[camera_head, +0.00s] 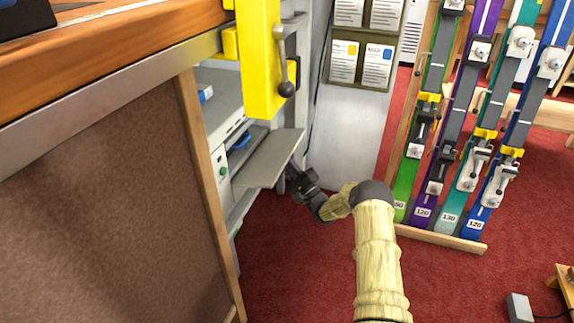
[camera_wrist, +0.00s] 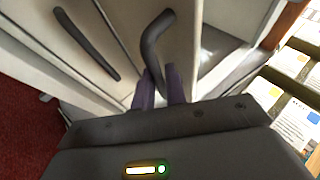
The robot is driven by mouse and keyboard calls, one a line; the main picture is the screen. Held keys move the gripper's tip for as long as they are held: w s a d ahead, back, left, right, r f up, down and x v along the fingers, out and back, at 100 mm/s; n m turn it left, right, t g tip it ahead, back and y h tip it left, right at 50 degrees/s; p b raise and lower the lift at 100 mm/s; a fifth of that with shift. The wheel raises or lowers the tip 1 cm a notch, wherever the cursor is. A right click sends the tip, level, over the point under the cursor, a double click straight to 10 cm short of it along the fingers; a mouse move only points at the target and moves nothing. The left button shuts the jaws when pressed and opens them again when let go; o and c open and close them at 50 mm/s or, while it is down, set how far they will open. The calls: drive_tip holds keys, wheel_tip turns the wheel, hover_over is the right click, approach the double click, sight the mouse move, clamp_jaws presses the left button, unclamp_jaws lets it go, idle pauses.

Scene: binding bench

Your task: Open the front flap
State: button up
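The front flap (camera_head: 268,158) is a flat grey panel. It sticks out from the front of a light grey machine (camera_head: 222,105) under the bench, to the left of my gripper. My gripper (camera_head: 292,172) is by the flap's right-hand end in the head view. In the wrist view my gripper's purple fingers (camera_wrist: 161,88) are close together around the lower end of a dark bent handle (camera_wrist: 151,42). The handle comes off a pale panel (camera_wrist: 120,25). The fingertips are partly hidden by the handle and gripper body. A second dark bar (camera_wrist: 86,44) lies to the left.
A yellow block with a lever (camera_head: 259,60) hangs above the flap. The wooden bench (camera_head: 110,50) and its brown side panel (camera_head: 95,200) stand at left. A rack of skis (camera_head: 470,130) and a card board (camera_head: 362,62) stand at right. Red floor is clear below.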

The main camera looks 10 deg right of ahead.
drive_tip(key=o, duration=0.3)
drive_tip(key=shift+a, duration=0.6)
drive_tip(key=shift+d, duration=0.15)
drive_tip(key=shift+d+r, duration=0.1)
drive_tip(key=shift+d, duration=0.15)
drive_tip(key=p+v, duration=0.6)
drive_tip(key=v, duration=1.1)
drive_tip(key=shift+s+d+f+p, duration=0.1)
drive_tip(key=shift+s+f+p, duration=0.1)
drive_tip(key=shift+p, duration=0.15)
